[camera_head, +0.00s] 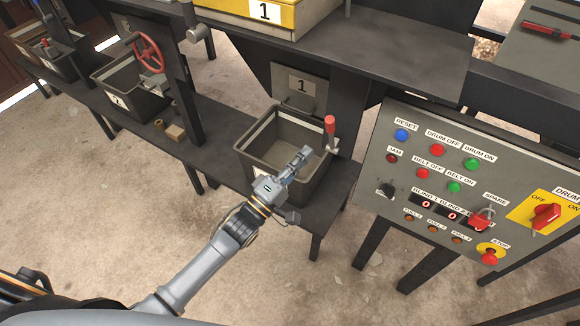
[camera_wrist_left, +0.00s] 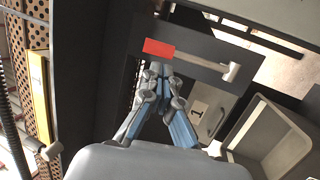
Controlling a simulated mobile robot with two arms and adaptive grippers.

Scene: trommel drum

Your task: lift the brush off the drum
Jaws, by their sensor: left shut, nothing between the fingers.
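No brush can be made out for sure in either view. A lever with a red grip (camera_head: 330,125) stands at the right rim of the grey bin marked 1. In the left wrist view the red grip (camera_wrist_left: 158,47) lies just beyond my fingertips, its metal rod running right to a pale end. My left gripper (camera_head: 303,156) is above the bin, left of and below the lever in the picture. In the left wrist view its fingers (camera_wrist_left: 158,72) are closed together and hold nothing. A gap to the grip seems to show. My right gripper is not in view.
A grey bin (camera_head: 256,130) sits under my left gripper. A control panel (camera_head: 385,150) with buttons and a red switch stands to the right. A dark post (camera_head: 180,70) and a red handwheel (camera_head: 148,52) are to the left. A perforated rusty plate (camera_wrist_left: 30,22) shows in the wrist view.

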